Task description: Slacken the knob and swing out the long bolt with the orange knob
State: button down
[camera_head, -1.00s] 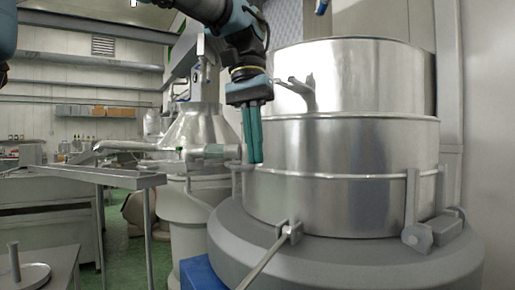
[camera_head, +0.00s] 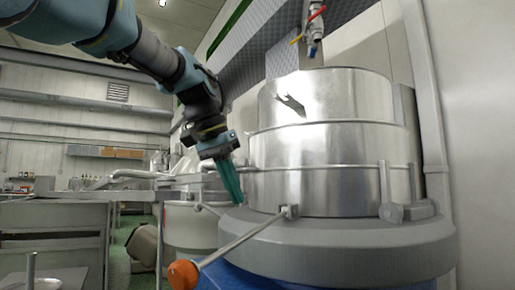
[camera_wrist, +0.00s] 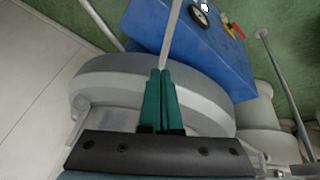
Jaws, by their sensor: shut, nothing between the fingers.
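The orange knob (camera_head: 183,274) sits at the low outer end of the long bolt (camera_head: 238,241) in the head view. The bolt slopes out and down from a small bracket at the rim of the round steel vessel (camera_head: 325,145), its knob end clear of the vessel. My gripper (camera_head: 239,202) is shut and empty, low beside the vessel's left side, above and behind the bolt. In the wrist view the shut green fingers (camera_wrist: 160,74) lie over the grey base, with a thin rod beyond their tips. Contact with that rod cannot be told. The knob is not visible there.
The wide grey base ring (camera_head: 350,250) surrounds the vessel's foot. A blue box (camera_wrist: 190,50) lies beyond it in the wrist view. Another clamp bracket (camera_head: 391,211) is at the vessel's right. A metal table (camera_head: 60,215) stands left.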

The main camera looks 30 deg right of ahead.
jog(key=shift+s+a+f+b, duration=0.15)
jog(key=shift+f+b, duration=0.15)
jog(key=shift+f, duration=0.5)
jog(key=shift+a+f+b, duration=0.15)
jog(key=shift+f+b, duration=0.15)
jog(key=shift+f, duration=0.45)
